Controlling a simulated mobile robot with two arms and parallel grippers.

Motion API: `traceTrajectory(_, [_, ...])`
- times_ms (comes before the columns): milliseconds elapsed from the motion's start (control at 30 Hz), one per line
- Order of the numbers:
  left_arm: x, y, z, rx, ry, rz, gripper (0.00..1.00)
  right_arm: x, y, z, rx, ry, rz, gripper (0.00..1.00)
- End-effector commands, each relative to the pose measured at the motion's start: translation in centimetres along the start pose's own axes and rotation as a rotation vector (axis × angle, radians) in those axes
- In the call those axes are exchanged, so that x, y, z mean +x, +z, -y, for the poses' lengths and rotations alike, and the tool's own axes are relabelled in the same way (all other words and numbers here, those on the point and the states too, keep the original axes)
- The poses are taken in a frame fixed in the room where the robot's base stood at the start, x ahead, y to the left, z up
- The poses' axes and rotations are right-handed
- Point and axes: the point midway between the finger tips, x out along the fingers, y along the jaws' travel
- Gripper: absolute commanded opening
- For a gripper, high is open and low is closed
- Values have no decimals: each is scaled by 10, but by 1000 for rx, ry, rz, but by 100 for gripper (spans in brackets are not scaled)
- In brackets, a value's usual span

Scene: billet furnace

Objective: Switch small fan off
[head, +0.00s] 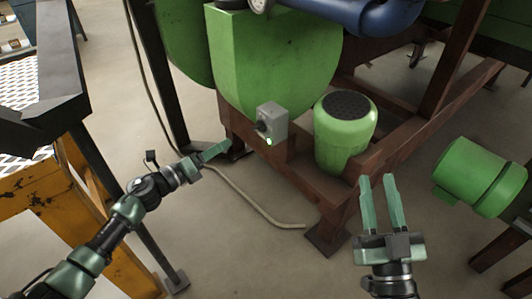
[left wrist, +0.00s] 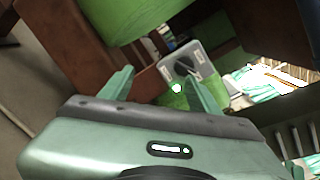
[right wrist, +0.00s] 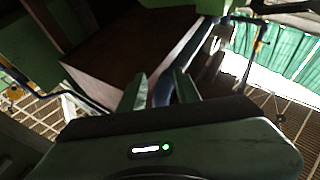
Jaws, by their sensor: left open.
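My right gripper (head: 378,190) is open and empty, right of the frame. Which machine is the small fan I cannot tell.
A green motor (head: 345,135) with a dark perforated top stands on the brown frame (head: 310,185) right of the box. Another green motor (head: 480,177) is at the right. A yellow stand (head: 80,215) is at the left. A cable (head: 250,200) lies on the floor.

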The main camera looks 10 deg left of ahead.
Motion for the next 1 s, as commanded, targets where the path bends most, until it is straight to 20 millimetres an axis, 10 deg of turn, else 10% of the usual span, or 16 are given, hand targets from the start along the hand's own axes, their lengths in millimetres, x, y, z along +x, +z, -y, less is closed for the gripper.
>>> traceTrajectory(233, [8, 1, 33, 294, -110, -55, 62, -14, -74, 2, 6, -4, -218, 33])
traceTrajectory(1000, [84, -3, 42, 294, -109, -54, 62, -29, -118, 6, 16, -12, -448, 33])
